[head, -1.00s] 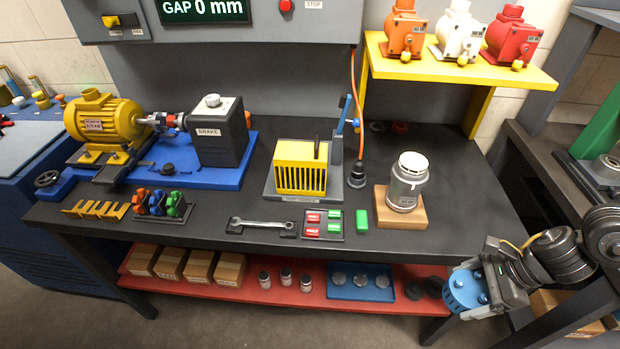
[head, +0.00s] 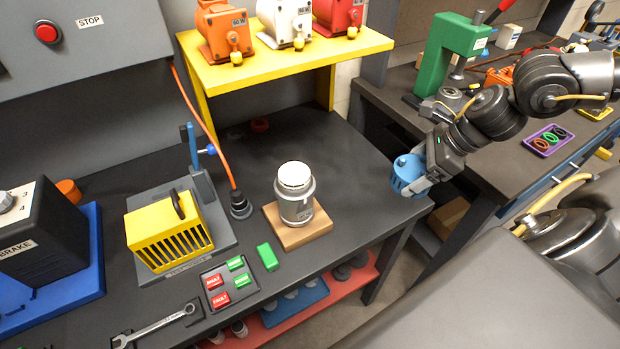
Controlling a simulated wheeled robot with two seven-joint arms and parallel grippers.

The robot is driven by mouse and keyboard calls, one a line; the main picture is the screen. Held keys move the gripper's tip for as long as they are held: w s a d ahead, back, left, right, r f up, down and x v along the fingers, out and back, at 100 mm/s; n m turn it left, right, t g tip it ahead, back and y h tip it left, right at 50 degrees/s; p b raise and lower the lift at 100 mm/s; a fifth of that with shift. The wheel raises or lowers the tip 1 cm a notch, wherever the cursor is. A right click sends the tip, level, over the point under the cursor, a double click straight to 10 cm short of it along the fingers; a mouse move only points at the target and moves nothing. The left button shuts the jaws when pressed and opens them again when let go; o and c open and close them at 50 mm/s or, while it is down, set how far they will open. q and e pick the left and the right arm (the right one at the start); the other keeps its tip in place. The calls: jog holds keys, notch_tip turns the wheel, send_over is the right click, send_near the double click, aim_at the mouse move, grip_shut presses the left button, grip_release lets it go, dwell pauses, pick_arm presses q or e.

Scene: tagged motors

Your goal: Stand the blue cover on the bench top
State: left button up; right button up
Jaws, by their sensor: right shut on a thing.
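The blue cover (head: 406,173) is a round blue cap with slots in its side. My right gripper (head: 424,179) is shut on it. In the head view the cover shows at the right end of the dark bench top (head: 350,160), by its right edge; I cannot tell whether it touches the surface. A silver motor with a white top (head: 295,195) stands upright on a wooden block (head: 318,228) to the left of the cover. My left gripper is not in view.
A yellow shelf (head: 290,62) with orange, white and red motors stands over the back of the bench. A yellow slotted box (head: 170,232), a green block (head: 267,257) and a tag tray (head: 226,283) lie further left. Another bench (head: 480,150) with a green press (head: 447,55) stands to the right.

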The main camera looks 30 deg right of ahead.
jog(key=w+a+f+p, duration=0.4)
jog(key=w, duration=0.1)
jog(key=w+a+f+p, duration=0.3)
jog(key=w+a+f, duration=0.1)
jog(key=a, duration=0.1)
jog(key=shift+w+f+p, duration=0.35)
jog(key=shift+w+f, duration=0.05)
jog(key=shift+w+a+f, duration=0.1)
jog(key=shift+a+f, duration=0.05)
jog(key=shift+f, duration=0.2)
notch_tip(320, 180, down, 4)
jog(key=shift+w+a+r, duration=0.1)
jog(key=shift+w+r, duration=0.05)
jog(key=shift+r, duration=0.1)
jog(key=shift+f, duration=0.15)
jog(key=o, duration=1.1)
